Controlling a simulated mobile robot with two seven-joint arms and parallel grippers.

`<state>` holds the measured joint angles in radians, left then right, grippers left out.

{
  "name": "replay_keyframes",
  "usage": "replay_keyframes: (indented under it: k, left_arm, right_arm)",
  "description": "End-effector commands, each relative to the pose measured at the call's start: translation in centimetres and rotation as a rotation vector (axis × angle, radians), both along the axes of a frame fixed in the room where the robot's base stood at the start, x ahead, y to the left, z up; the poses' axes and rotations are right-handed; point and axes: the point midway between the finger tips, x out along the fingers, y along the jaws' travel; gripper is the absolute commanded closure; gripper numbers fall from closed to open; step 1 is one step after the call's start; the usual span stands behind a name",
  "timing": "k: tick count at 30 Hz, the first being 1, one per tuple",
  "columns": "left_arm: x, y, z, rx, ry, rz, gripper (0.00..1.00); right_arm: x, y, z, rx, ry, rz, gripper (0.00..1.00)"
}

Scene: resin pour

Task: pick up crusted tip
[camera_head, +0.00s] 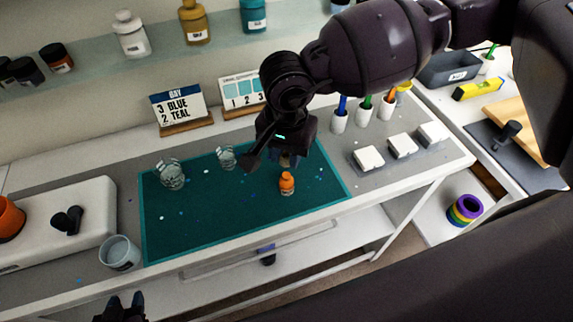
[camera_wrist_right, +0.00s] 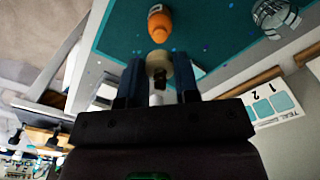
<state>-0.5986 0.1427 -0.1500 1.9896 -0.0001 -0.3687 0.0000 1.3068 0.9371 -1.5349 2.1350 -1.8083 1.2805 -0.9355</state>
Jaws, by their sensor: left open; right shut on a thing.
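My right gripper (camera_head: 288,157) reaches down over the teal mat (camera_head: 235,228). In the right wrist view its blue fingers (camera_wrist_right: 158,68) are shut on a small cream round piece with a dark brown, crusted-looking part, which I take for the crusted tip (camera_wrist_right: 158,80). An orange bottle (camera_head: 287,184) stands on the mat just in front of the gripper; it also shows in the wrist view (camera_wrist_right: 159,24). I cannot tell whether the held tip touches the bottle. My left gripper (camera_head: 120,305) is open and empty at the bottom left, in front of the table.
Two clear glass vessels (camera_head: 172,177) (camera_head: 227,158) stand on the mat's back left. A clear cup (camera_head: 119,252) is near the front-left edge. White blocks (camera_head: 367,158) stand at the right, with colored pens (camera_head: 339,114) behind. Two cards (camera_head: 180,107) (camera_head: 240,91) stand behind the mat.

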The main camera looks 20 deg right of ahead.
Motion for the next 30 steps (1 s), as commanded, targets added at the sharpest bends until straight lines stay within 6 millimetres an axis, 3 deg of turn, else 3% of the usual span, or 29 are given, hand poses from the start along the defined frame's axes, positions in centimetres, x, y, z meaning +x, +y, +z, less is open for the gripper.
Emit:
replay_keyframes:
  k: [6, 15, 30]
  left_arm:
    - [0.1, 0.0, 0.0, -0.001, -0.003, -0.001, 0.57]
    - [0.1, 0.0, -0.2, 0.0, -0.001, 0.0, 0.57]
    - [-0.4, 0.1, 0.0, 0.0, 0.006, 0.002, 0.57]
  right_arm:
    - [0.1, 0.0, 5.9, 0.001, -0.005, 0.001, 0.92]
    - [0.0, 0.0, 12.1, 0.001, -0.002, 0.002, 0.92]
    - [0.0, 0.0, 15.7, 0.001, -0.001, 0.0, 0.92]
